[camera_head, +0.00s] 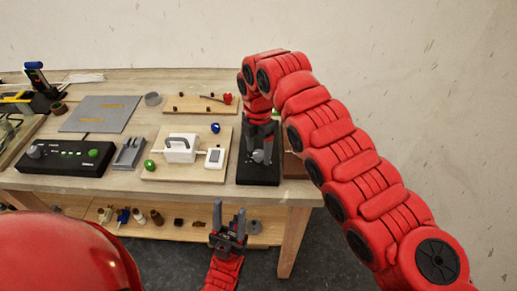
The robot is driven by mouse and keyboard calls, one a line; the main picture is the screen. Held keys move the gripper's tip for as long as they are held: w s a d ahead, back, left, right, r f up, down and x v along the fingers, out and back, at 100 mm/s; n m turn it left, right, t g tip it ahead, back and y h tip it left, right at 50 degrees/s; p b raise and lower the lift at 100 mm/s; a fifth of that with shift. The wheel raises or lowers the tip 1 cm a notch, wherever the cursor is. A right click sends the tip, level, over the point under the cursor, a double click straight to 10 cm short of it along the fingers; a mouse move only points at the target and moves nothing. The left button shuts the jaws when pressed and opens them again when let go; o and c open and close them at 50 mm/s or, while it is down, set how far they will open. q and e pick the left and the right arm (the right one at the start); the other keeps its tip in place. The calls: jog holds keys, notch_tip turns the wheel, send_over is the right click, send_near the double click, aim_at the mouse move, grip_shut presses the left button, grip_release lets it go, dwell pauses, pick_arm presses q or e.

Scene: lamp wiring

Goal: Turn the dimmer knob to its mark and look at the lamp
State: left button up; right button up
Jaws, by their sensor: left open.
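A black dimmer box (258,177) lies near the right front of the table, with a grey knob (259,156) on its top. My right gripper (260,148) points down at the knob, its dark fingers at the knob's level. Whether they touch or grip it is too small to tell, and the knob's mark cannot be made out. My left gripper (230,217) is open and empty, pointing up in front of the table's front edge, below the top. I cannot pick out a lamp for certain; my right arm hides part of the table's right end.
A wooden board (161,172) left of the dimmer box carries a white block (180,148), a white meter (215,158) and green and blue balls. A black power box (64,157) stands at the left. A lower shelf (185,232) holds small parts.

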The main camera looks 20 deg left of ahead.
jog(key=shift+r, duration=0.1)
notch_tip(320, 180, up, 8)
notch_tip(320, 180, up, 8)
jog(key=p, duration=0.6)
send_over(258, 153)
jog(key=shift+r+p, duration=0.65)
jog(key=shift+p, duration=0.15)
jog(key=shift+f, duration=0.1)
